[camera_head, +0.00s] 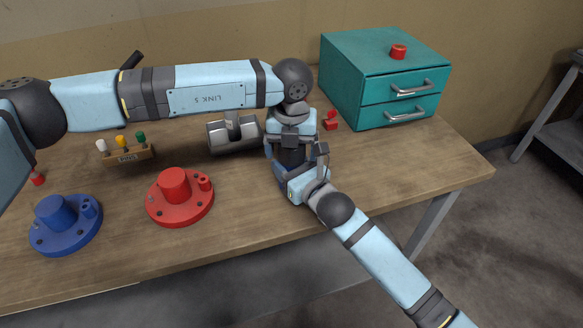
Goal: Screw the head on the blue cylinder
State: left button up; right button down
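A blue cylinder (55,211) stands upright on a round blue flange (64,239) at the left of the table, with a smaller blue post beside it. No gripper is near it. I cannot tell which piece is its head. My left gripper (291,152) points down at the table's middle, right of the red flange. My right gripper (301,182) comes in from the lower right and meets or overlaps the left one there. The fingers of both are mostly hidden, so anything held between them cannot be made out.
A red flange (180,208) with a red cylinder stands mid-table. Behind are a small rack (127,156) with white, yellow and green knobs, and a grey metal block (235,139). A teal drawer unit (347,85) carries a red piece (398,51). Other red pieces (331,122) (38,180) lie on the table.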

pick_arm(q)
jog(key=shift+r, duration=0.15)
jog(key=shift+r, duration=2.15)
jog(key=shift+o, duration=0.8)
jog(key=shift+r, duration=0.1)
notch_tip(320, 180, up, 12)
pick_arm(e)
jog(key=shift+c, duration=2)
grip_release()
